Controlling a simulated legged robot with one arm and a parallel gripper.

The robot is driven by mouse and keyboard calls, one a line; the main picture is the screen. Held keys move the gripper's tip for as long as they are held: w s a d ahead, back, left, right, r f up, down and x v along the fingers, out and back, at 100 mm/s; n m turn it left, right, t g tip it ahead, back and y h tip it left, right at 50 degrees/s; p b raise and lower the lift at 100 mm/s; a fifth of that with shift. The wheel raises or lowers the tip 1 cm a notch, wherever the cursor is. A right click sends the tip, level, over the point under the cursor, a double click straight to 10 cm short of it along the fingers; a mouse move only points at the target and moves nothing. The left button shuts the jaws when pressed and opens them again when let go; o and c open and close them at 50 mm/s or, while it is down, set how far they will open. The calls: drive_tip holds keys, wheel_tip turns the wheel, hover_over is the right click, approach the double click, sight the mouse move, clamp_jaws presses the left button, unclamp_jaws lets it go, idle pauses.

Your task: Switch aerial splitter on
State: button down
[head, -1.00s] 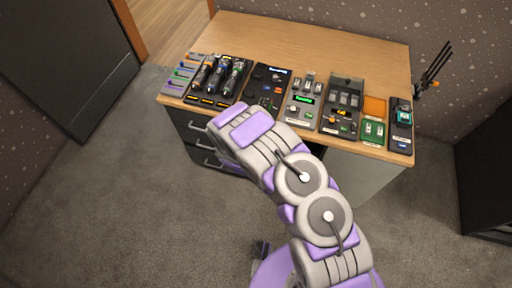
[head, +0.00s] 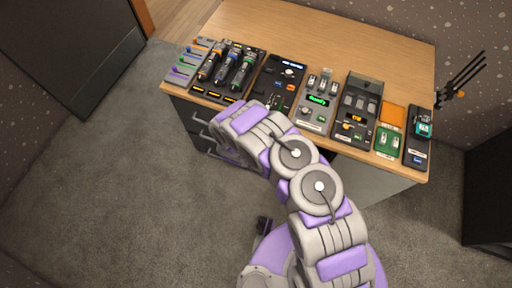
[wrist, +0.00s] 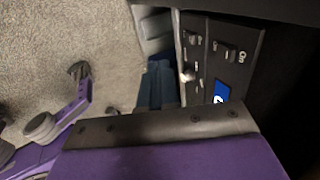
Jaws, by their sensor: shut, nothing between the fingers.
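Several control units stand along the front edge of the desk. I cannot read which one is named aerial splitter. The rightmost black unit (head: 417,145) has a teal part and a small blue panel, with dark antenna rods (head: 468,80) behind it. In the wrist view a black panel (wrist: 232,62) shows small dark switches, a pale knob (wrist: 188,75) and a blue patch (wrist: 221,92). My gripper (wrist: 165,124) fills the bottom of the wrist view as a purple body with a black edge, shut and apart from the controls. In the head view my arm hides it.
On the desk (head: 330,45) stand a fader panel (head: 185,70), a unit with several handheld devices (head: 228,72), a black panel (head: 281,80), grey units (head: 318,100) and a green unit (head: 388,140). The desk behind them is clear. Drawer handles (head: 200,138) stick out in front.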

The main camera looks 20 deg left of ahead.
drive_tip(key=w+d+f+b, duration=0.2)
drive_tip(key=w+f+b, duration=0.3)
drive_tip(key=w+f, duration=0.2)
drive_tip(key=shift+w+f, duration=0.3)
drive_tip(key=shift+w, duration=0.2)
